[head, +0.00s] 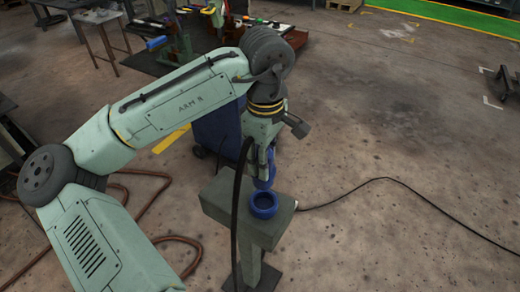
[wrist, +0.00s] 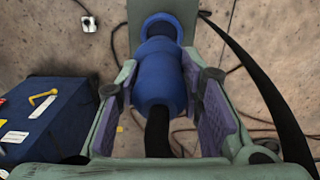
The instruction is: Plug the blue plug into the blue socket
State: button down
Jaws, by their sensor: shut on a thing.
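The blue socket (head: 264,205) is a thick blue ring with a dark opening, on top of a grey-green pedestal. My gripper (head: 266,168) points down just above and behind it, shut on the blue plug (head: 264,183). In the wrist view the blue plug (wrist: 158,75) sits between the two padded fingers of my gripper (wrist: 163,92), with a black cable from its near end. The blue socket (wrist: 162,22) shows beyond the plug's far end. The plug looks outside the socket; the exact gap and alignment cannot be told.
The pedestal (head: 222,199) stands on a dark base plate. A blue cabinet (head: 214,132) stands close behind it and shows left in the wrist view (wrist: 45,115). A black cable hangs beside my gripper. Hoses lie on the floor at left; the floor at right is mostly clear.

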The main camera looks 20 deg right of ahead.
aim_at(264, 185)
jog(key=shift+s+f+b, duration=0.15)
jog(key=shift+f+b, duration=0.3)
notch_tip(264, 185, down, 6)
jog(key=b, duration=0.5)
jog(key=shift+r+b, duration=0.25)
jog(key=shift+b, duration=0.1)
jog(key=shift+f+b, duration=0.5)
jog(key=shift+f, duration=0.65)
jog(key=c, duration=1)
grip_release()
jog(key=shift+c, duration=0.2)
notch_tip(264, 185, up, 12)
jog(key=shift+r, duration=0.1)
